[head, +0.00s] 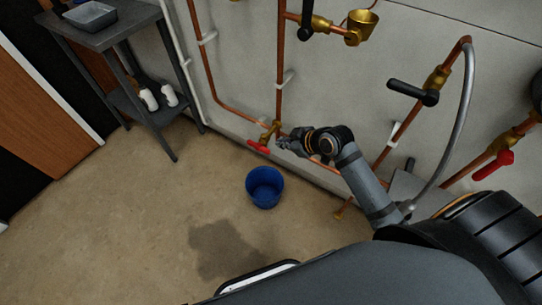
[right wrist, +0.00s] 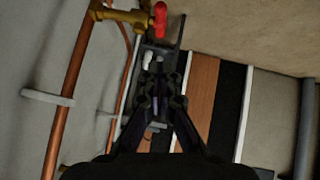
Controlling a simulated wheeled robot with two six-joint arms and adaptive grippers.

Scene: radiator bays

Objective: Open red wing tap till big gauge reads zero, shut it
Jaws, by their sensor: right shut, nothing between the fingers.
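A red tap handle (head: 258,147) sits on a brass valve (head: 270,132) low on a copper pipe by the wall. In the right wrist view the red handle (right wrist: 160,20) and its brass body (right wrist: 122,15) show at the top. My right gripper (head: 284,143) is just right of this tap, shut and empty. Its closed fingers (right wrist: 160,84) show in the wrist view, apart from the handle in that picture. A second red handle (head: 494,165) is on a pipe at the far right. No gauge face is readable. My left gripper is out of view.
A blue bucket (head: 265,188) stands on the floor below the tap, with a dark wet-looking patch (head: 222,250) nearby. Black-handled valves (head: 413,92) are on the wall pipes. A grey shelf table (head: 105,38) stands at upper left. Floor left of the bucket is clear.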

